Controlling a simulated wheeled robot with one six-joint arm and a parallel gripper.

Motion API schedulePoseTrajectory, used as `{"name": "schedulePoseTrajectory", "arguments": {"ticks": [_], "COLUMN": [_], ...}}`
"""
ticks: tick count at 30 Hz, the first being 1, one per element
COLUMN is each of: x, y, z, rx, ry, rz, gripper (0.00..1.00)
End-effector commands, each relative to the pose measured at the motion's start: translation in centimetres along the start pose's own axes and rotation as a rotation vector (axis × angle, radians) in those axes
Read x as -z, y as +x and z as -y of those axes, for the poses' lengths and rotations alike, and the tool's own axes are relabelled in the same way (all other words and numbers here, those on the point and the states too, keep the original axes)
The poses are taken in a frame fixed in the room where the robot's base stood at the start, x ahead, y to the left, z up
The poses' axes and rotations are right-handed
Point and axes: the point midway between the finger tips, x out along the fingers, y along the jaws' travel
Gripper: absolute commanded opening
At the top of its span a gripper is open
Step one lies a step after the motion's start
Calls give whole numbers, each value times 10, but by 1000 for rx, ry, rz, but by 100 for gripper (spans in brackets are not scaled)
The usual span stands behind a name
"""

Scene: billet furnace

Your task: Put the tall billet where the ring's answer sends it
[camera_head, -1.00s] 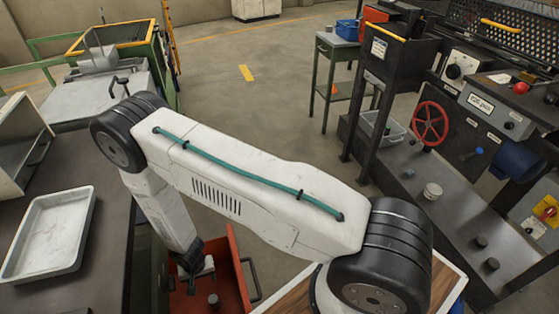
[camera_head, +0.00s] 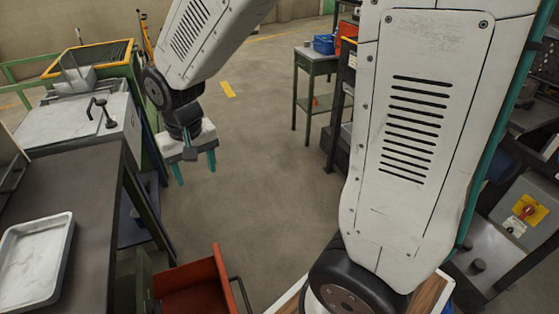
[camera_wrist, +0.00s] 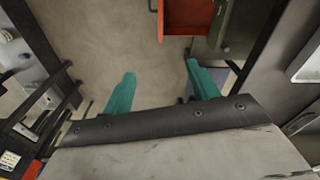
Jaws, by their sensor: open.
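My gripper (camera_head: 195,168) hangs at the upper left in the head view, with its teal fingers apart and nothing between them. It is above the floor, to the right of the dark bench and beyond the red drawer. In the wrist view my gripper (camera_wrist: 160,70) also shows its fingers spread over bare floor. A small dark cylinder (camera_head: 478,266) stands on the grey bench at the right; I cannot tell whether it is the tall billet. No ring is recognizable; my arm hides much of the right-hand machine.
The red drawer (camera_head: 190,292) stands out below the dark bench (camera_head: 85,185). A white tray (camera_head: 38,262) lies on that bench. A green-framed table (camera_head: 318,62) stands at the back. A grey box with a red switch (camera_head: 525,208) is at the right. The middle floor is clear.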

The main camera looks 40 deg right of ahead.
Motion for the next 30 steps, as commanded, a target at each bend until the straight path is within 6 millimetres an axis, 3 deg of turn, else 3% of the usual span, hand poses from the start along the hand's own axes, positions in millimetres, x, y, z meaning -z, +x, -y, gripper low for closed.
{"name": "schedulePoseTrajectory", "arguments": {"ticks": [1, 3, 7, 12, 16, 21, 30], "x": [-13, -33, -75, -132, -165, -185, -188], "y": [-22, -44, -80, -110, -120, -124, -124], "z": [-11, -25, -48, -72, -82, -89, -89], "rx": [3, 4, 6, 9, 10, 11, 11], "ry": [-5, -19, -46, -82, -104, -120, -123], "rz": [-13, -17, -23, -31, -33, -33, -32], "gripper": [59, 59, 59, 59, 59, 59, 59]}}
